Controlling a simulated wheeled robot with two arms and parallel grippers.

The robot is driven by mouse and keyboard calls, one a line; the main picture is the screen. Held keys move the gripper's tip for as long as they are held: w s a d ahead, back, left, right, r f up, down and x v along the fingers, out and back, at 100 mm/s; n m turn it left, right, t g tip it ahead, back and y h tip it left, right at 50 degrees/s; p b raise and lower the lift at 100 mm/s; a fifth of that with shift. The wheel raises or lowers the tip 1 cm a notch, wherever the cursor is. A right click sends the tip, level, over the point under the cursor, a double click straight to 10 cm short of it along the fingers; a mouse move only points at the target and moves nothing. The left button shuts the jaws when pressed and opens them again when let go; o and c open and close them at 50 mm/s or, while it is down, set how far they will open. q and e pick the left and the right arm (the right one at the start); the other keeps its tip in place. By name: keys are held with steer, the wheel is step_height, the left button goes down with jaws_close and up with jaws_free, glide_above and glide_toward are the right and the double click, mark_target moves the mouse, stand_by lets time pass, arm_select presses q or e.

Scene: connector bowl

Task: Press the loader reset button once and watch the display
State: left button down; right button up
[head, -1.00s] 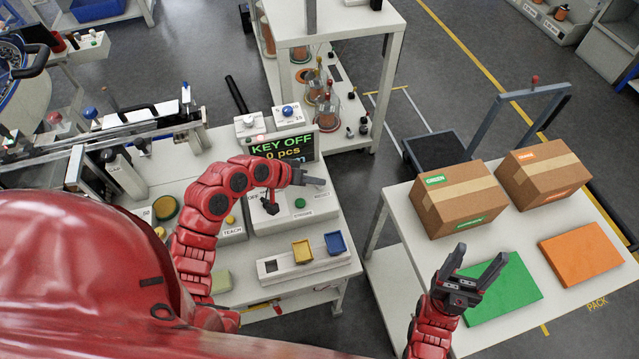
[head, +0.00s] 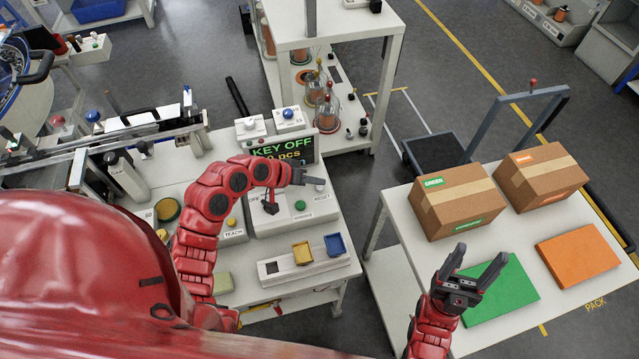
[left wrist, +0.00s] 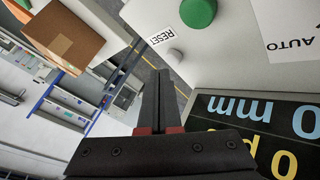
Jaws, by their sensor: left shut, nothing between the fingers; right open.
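My right gripper (head: 481,255) is open and empty above the packing table.
A blue-topped knob (head: 287,113) stands behind the display. Cartons (head: 458,201) and a green panel (head: 504,289) lie on the right table.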

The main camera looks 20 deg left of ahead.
mark_target(316, 192)
arm_select(q)
steer(key=shift+r, duration=0.1)
step_height(316, 192, up, 5)
steer(key=p, duration=0.4)
stand_by(0.3)
stand_by(0.8)
